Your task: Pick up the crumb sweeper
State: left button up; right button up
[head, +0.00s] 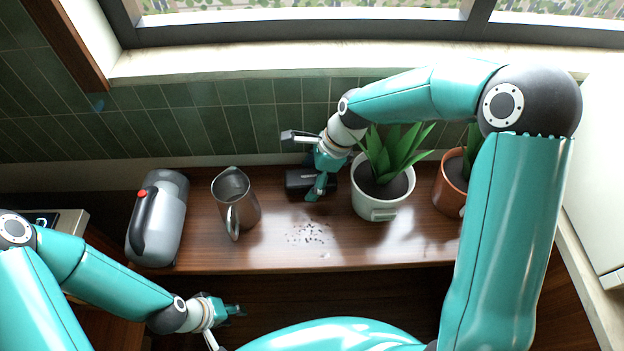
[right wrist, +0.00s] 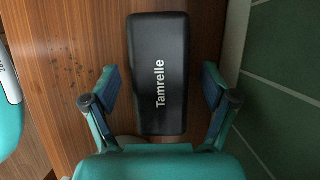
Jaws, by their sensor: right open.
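The crumb sweeper looks to be the black block lettered "Tamrelle" (right wrist: 157,75) in the right wrist view. In the head view it lies on the wooden counter near the tiled wall (head: 294,181), partly hidden by my right gripper (head: 318,187). My right gripper is open, its two fingers on either side of the block in the right wrist view (right wrist: 160,90), with gaps showing beside it. My left gripper (head: 232,311) is low in front of the counter, away from the sweeper; I cannot tell its opening.
Crumbs (head: 308,233) lie on the counter in front of the sweeper. A white pot with a plant (head: 376,205) stands close to its right, a terracotta pot (head: 449,189) beyond. A metal pitcher (head: 236,202) and a grey appliance (head: 158,220) stand left.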

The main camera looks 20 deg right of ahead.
aim_at(311, 176)
jog(key=shift+f, duration=0.25)
dwell(0.4)
jog(key=c, duration=1.3)
notch_tip(311, 176, up, 21)
jog(key=shift+f, duration=0.2)
